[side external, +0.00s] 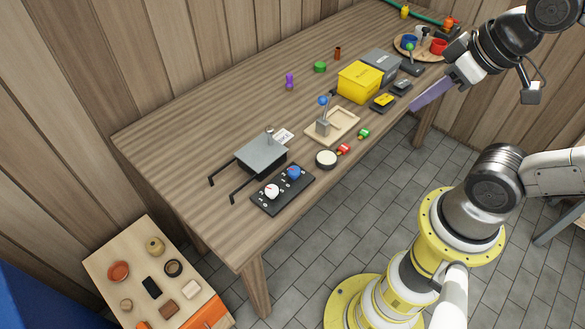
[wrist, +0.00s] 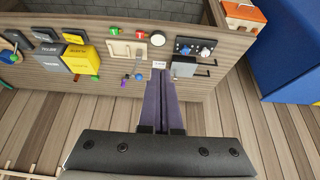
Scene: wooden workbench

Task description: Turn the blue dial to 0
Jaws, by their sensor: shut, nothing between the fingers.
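The blue dial (side external: 294,172) sits on a black panel (side external: 268,205) near the front edge of the workbench, beside a white dial (side external: 272,191). In the wrist view the blue dial (wrist: 185,50) shows on the panel at upper right, with the white dial (wrist: 205,52) to its right. The numbers and the dial's setting are too small to read. My gripper (side external: 414,106) has long purple fingers, shut and empty, at the right front edge of the bench, well apart from the dial. The fingers (wrist: 160,76) also show in the wrist view.
A grey box with black handles (side external: 262,153) stands just behind the panel. A lever on a wooden base (side external: 323,127), a round white-topped button (side external: 326,158) and yellow and grey boxes (side external: 360,82) lie between my gripper and the dials. The bench's left end is clear.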

